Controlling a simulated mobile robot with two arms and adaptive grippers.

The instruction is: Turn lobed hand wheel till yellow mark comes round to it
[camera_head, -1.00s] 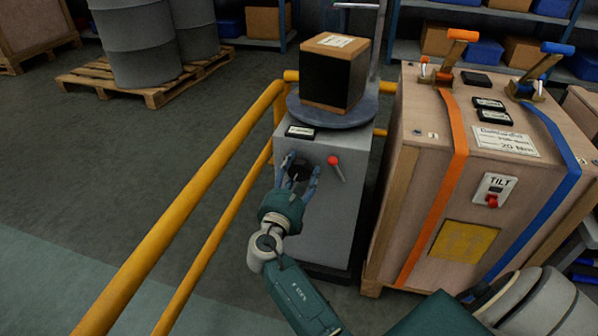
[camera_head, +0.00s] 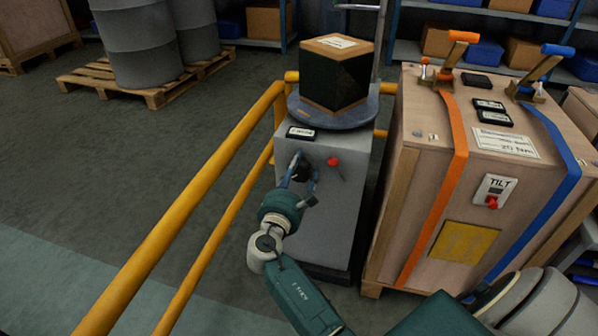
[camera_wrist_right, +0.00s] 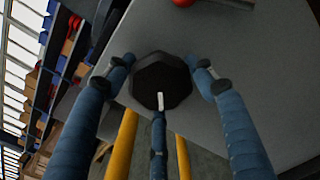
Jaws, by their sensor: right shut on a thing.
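The black lobed hand wheel (camera_head: 301,167) is on the front of a grey cabinet (camera_head: 335,215). In the right wrist view the wheel (camera_wrist_right: 161,78) faces me, with a short white line (camera_wrist_right: 160,101) at its lower edge. My right gripper (camera_head: 304,177) is shut on the wheel; its blue fingers sit around the rim, one at each side and one below. No yellow mark on the wheel is visible. My left gripper is not in view.
A round turntable (camera_head: 350,117) on the cabinet bears a dark box (camera_head: 325,80). A red-knobbed lever (camera_head: 333,162) is right of the wheel. A yellow rail (camera_head: 205,166) runs on the left, and a strapped wooden crate (camera_head: 425,215) stands close on the right.

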